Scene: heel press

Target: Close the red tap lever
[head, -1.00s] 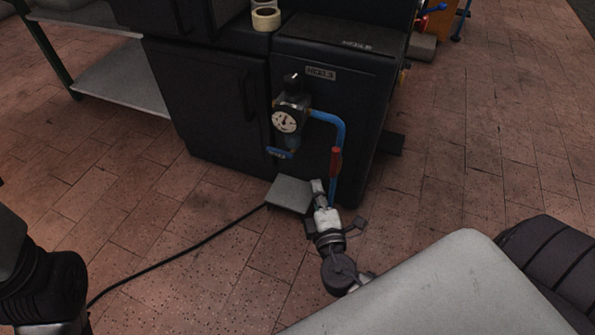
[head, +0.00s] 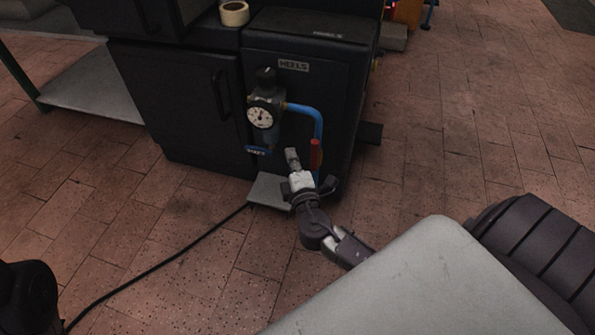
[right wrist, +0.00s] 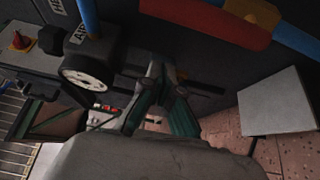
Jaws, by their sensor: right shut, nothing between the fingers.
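The red tap lever (head: 315,153) lies along the vertical part of a blue pipe (head: 318,125) on the front of the dark machine. The lever also shows at the top of the right wrist view (right wrist: 210,22), with a yellow fitting beside it. My right gripper (head: 291,154) is shut and empty, just left of the lever in the head view. In the right wrist view its fingertips (right wrist: 158,75) are below and left of the lever, apart from it in the picture. The lower pipe is partly hidden by my gripper. My left gripper is not in view.
A pressure gauge (head: 260,117) with a blue handle under it is left of the pipe. A grey pedal plate (head: 268,190) with a black cable (head: 165,262) lies on the floor below. A tape roll (head: 234,13) sits on the machine.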

